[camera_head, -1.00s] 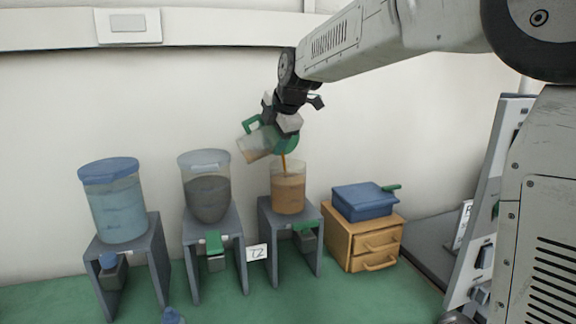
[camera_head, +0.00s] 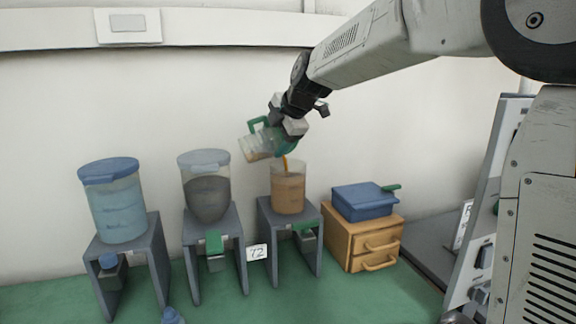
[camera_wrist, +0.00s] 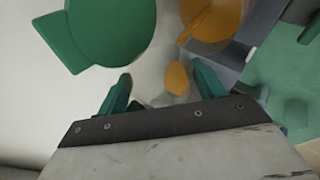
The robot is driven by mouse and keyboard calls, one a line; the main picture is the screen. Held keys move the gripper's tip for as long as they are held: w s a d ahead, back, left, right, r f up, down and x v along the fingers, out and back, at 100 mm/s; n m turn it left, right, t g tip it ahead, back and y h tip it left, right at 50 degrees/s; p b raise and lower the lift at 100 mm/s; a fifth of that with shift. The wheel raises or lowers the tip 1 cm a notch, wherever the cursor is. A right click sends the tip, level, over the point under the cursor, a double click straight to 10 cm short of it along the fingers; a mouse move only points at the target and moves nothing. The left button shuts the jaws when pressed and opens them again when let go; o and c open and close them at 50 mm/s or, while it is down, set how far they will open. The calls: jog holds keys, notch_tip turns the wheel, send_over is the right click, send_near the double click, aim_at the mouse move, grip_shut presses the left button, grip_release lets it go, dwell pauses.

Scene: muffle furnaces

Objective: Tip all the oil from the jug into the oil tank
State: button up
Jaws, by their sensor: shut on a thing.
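The jug (camera_head: 254,147) is clear with a green handle and a green spout end. It is tipped, with its spout end to the right above the oil tank (camera_head: 288,192). A thin orange-brown stream runs from the spout into the open top of the tank, which holds orange-brown oil. A little oil shows inside the jug. My gripper (camera_head: 284,133) is shut on the jug. In the wrist view the fingers (camera_wrist: 162,88) lie on either side of the clear jug body, with a small orange patch of oil between them. The tank's oil (camera_wrist: 218,18) shows beyond.
A blue-lidded container (camera_head: 118,205) and a grey-filled container (camera_head: 207,190) stand on grey stands to the left. A wooden drawer box (camera_head: 350,245) with a blue case (camera_head: 362,203) on top is right of the tank. A "72" card (camera_head: 257,253) is between stands. Green bench shows in front.

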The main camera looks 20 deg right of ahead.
dwell(0.5)
jog(key=shift+d+f+y, duration=0.15)
jog(key=shift+d+y, duration=0.1)
jog(key=shift+y, duration=0.15)
dwell(0.3)
jog(key=shift+d+m+y, duration=0.2)
jog(key=shift+m+y, duration=0.1)
jog(key=shift+w+f, duration=0.1)
jog(key=shift+w, duration=0.6)
jog(key=shift+s, duration=0.1)
